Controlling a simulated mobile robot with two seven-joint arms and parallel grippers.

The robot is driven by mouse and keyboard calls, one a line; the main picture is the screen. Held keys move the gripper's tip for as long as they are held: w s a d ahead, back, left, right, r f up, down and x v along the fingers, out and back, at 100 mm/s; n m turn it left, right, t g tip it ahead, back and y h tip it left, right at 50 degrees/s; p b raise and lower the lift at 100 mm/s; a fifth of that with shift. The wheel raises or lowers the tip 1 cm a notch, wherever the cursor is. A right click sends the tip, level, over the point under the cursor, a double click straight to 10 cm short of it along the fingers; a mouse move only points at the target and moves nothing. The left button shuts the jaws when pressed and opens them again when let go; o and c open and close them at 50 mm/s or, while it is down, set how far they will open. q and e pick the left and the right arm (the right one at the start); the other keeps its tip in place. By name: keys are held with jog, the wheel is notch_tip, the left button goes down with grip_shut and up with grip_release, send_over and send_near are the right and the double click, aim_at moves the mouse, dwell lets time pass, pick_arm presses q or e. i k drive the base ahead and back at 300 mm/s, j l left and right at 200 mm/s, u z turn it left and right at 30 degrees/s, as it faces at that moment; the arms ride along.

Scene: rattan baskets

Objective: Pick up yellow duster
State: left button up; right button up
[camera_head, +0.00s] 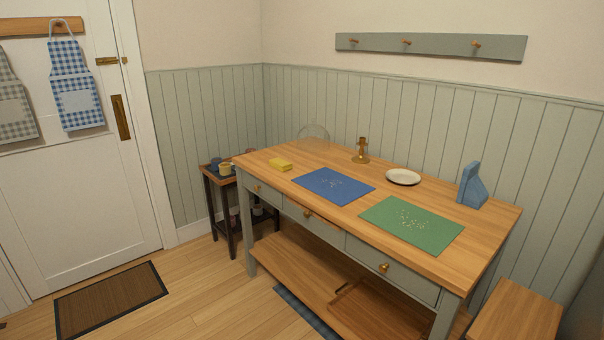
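A small yellow folded cloth, the yellow duster (280,164), lies on the left part of the wooden table top (340,212), close to its front left edge. It is just left of a blue mat (333,186) and apart from it. Neither of my grippers shows in the head view, so nothing is seen touching the duster.
A small side table (231,180) with cups stands left. A stool (515,314) is at right. Floor before the door is mostly clear.

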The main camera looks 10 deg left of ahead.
aim_at(278, 164)
jog(key=i+j+z, duration=0.25)
jog(key=j, duration=0.35)
jog(key=i+j+z, duration=0.1)
jog(key=i+j, duration=0.2)
jog(key=i+j+z, duration=0.1)
jog(key=j, duration=0.25)
jog(key=i+j+z, duration=0.1)
jog(key=j, duration=0.25)
jog(key=i+j+z, duration=0.15)
jog(key=j, duration=0.2)
jog(key=i+j+z, duration=0.1)
jog(key=j, duration=0.25)
jog(key=i, duration=0.05)
